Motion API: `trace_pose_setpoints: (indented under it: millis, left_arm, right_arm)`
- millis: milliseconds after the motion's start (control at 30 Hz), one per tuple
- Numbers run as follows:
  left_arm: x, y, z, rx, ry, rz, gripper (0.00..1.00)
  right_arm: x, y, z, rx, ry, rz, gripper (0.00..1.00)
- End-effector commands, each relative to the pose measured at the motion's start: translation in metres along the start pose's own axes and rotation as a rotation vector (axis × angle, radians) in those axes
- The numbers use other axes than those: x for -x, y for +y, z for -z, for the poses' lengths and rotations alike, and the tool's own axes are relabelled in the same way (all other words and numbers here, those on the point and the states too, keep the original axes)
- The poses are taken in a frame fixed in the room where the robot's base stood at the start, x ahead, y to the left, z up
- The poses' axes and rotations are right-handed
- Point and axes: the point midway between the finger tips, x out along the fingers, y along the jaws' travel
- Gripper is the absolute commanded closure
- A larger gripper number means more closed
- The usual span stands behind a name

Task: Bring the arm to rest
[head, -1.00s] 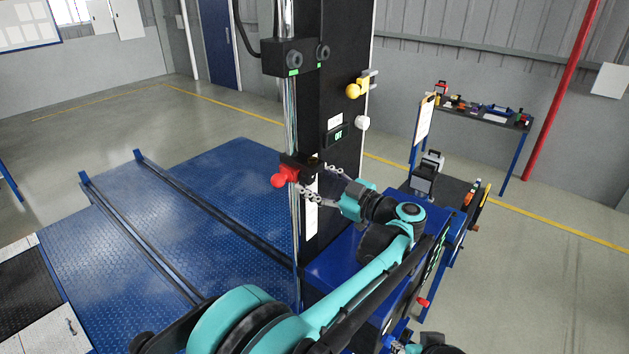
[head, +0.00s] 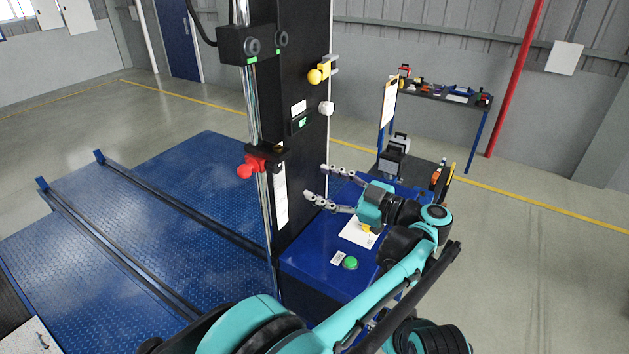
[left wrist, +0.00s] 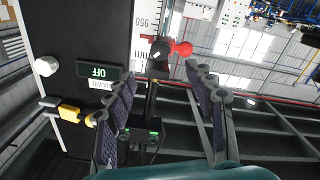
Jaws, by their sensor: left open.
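My left arm reaches in from the bottom of the head view. Its left gripper (head: 328,184) is open and empty, its two fingers spread and pointing left toward the black column (head: 300,110), just right of it. In the left wrist view the fingers (left wrist: 165,105) stand apart with nothing between them. My right gripper cannot be made out; a teal and black arm part shows at the bottom right of the head view.
The red knob (head: 246,170) sticks out left of the column. A blue cabinet top (head: 310,262) with a green button (head: 350,263) lies below the gripper. A yellow knob (head: 315,76) and white knob (head: 326,108) are on the column. Open floor (head: 530,270) lies at right.

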Motion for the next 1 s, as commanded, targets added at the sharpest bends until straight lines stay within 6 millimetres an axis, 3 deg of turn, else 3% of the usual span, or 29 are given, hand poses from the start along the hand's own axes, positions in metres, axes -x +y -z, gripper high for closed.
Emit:
trace_pose_setpoints:
  millis: [267, 367, 567, 700, 767, 867, 967, 1000]
  left_arm:
    - [-0.002, 0.001, 0.002, 0.004, 0.002, -0.006, 0.46]
    - [-0.016, 0.010, 0.017, 0.037, 0.020, -0.061, 0.46]
    - [-0.074, 0.055, 0.102, 0.170, 0.093, -0.436, 0.46]
    - [-0.085, 0.068, 0.147, 0.163, 0.075, -0.769, 0.46]
    - [-0.082, 0.063, 0.152, 0.121, 0.035, -0.895, 0.46]
    - [-0.072, 0.038, 0.142, 0.009, -0.074, -1.063, 0.46]
    - [-0.063, -0.010, 0.110, -0.145, -0.233, -1.160, 0.46]
    - [-0.061, -0.035, 0.093, -0.214, -0.308, -1.176, 0.46]
  right_arm:
    - [0.000, 0.000, 0.000, 0.000, 0.000, 0.000, 0.60]
    - [0.000, 0.000, 0.000, 0.000, 0.000, 0.000, 0.60]
    - [0.000, 0.000, 0.000, 0.000, 0.000, 0.000, 0.60]
    - [0.000, 0.000, 0.000, 0.000, 0.000, 0.000, 0.60]
    - [0.000, 0.000, 0.000, 0.000, 0.000, 0.000, 0.60]
    - [0.000, 0.000, 0.000, 0.000, 0.000, 0.000, 0.60]
    - [0.000, 0.000, 0.000, 0.000, 0.000, 0.000, 0.60]
    - [0.000, 0.000, 0.000, 0.000, 0.000, 0.000, 0.60]
